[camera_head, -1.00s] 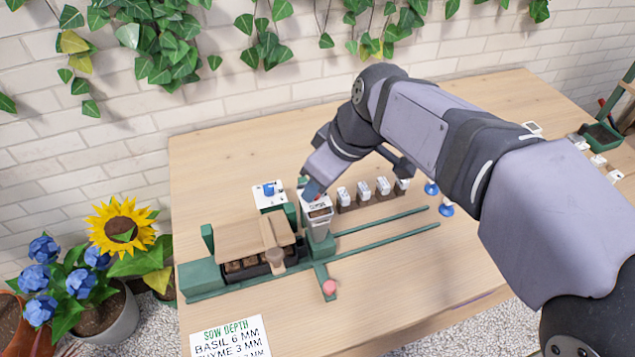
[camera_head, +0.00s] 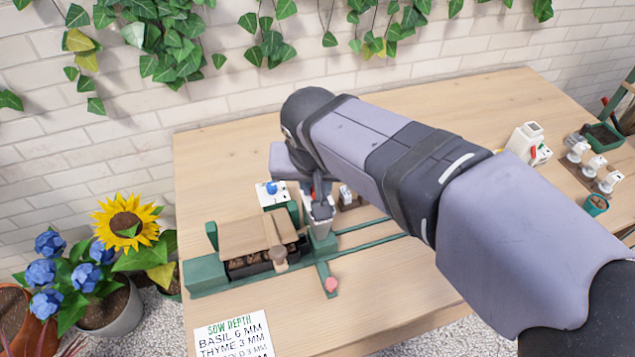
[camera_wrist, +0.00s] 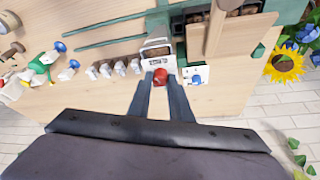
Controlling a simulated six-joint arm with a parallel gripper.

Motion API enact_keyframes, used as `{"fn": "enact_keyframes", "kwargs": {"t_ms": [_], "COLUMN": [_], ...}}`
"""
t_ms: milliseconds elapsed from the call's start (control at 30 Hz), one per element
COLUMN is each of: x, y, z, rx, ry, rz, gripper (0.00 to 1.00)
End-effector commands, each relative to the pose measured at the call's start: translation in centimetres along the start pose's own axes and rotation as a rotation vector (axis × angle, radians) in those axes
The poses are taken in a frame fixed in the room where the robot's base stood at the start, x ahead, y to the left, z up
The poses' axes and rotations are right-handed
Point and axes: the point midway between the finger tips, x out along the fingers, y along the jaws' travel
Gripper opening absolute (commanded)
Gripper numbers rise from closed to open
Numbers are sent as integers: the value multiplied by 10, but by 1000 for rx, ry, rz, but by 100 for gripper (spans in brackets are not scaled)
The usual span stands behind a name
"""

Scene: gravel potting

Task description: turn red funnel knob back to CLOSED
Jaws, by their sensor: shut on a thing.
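The funnel (camera_head: 323,226) is a pale box on the green rig, just right of the wooden lid. In the wrist view its top (camera_wrist: 156,46) shows, with a small label too small to read. The red knob (camera_wrist: 160,76) is on the funnel's near side in that view, between my fingertips. My gripper (camera_wrist: 161,84) is shut on the red knob, one finger on each side. In the head view my gripper (camera_head: 317,190) comes down at the funnel's back, and my arm hides most of the knob. I cannot tell which mark the knob points to.
A white box with a blue knob (camera_head: 271,194) stands close left of my gripper. The wooden lid (camera_head: 255,236) and green rails (camera_head: 360,240) lie around the funnel. Small white-topped pieces (camera_wrist: 105,69) stand in a row beside the funnel.

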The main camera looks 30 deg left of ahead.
Motion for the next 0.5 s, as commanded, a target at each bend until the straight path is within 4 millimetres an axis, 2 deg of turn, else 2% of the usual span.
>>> {"fn": "enact_keyframes", "kwargs": {"t_ms": [500], "x": [0], "y": [-3], "z": [0], "rx": [344], "ry": [-2], "rz": [143], "gripper": [0]}}
